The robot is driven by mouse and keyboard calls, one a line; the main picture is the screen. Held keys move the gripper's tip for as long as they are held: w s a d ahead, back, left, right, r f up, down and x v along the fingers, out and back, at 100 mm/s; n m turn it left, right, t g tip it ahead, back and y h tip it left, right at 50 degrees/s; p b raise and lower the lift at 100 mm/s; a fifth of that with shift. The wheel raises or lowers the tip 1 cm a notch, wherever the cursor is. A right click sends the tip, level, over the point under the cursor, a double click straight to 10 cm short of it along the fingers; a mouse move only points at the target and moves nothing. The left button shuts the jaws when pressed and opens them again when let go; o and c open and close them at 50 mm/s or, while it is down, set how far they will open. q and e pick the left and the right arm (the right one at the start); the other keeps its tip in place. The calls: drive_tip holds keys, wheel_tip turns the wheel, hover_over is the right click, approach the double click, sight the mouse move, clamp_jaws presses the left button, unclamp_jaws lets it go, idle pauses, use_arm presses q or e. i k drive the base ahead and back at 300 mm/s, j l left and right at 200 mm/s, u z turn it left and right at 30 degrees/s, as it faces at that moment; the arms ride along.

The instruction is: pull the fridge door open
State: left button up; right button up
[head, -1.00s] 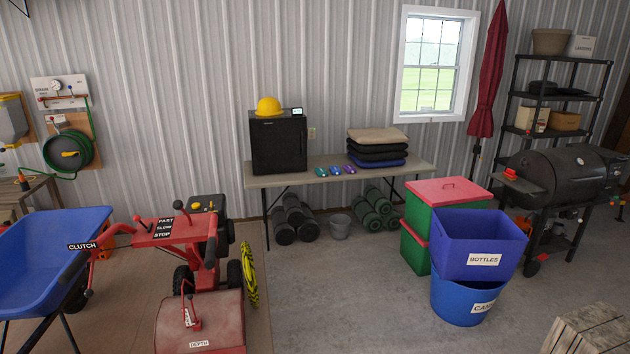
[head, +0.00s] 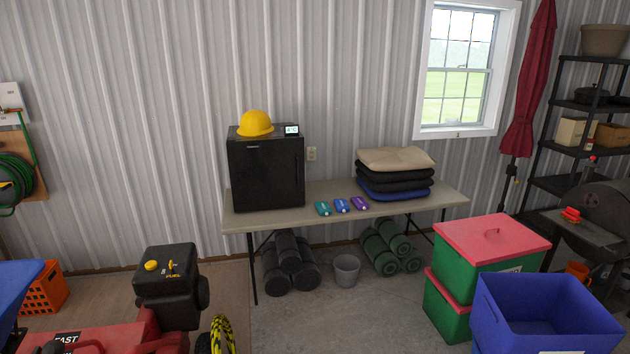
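A small black fridge (head: 266,172) stands on the left end of a beige folding table (head: 335,199) against the corrugated wall. Its front door faces me and looks closed. A yellow hard hat (head: 255,123) and a small display (head: 291,130) are on top of it. A dark vertical handle shape shows faintly near the right side of the door. Neither of my grippers is in the head view.
Red tiller with black engine (head: 168,285) stands at the lower left. Green bins with red lids (head: 490,245) and a blue bin (head: 545,310) stand at the lower right. Rolled mats (head: 290,263) and a grey bucket (head: 347,270) are under the table. Concrete floor before the table is clear.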

sight(266, 175)
drive_tip(key=i, duration=2.2)
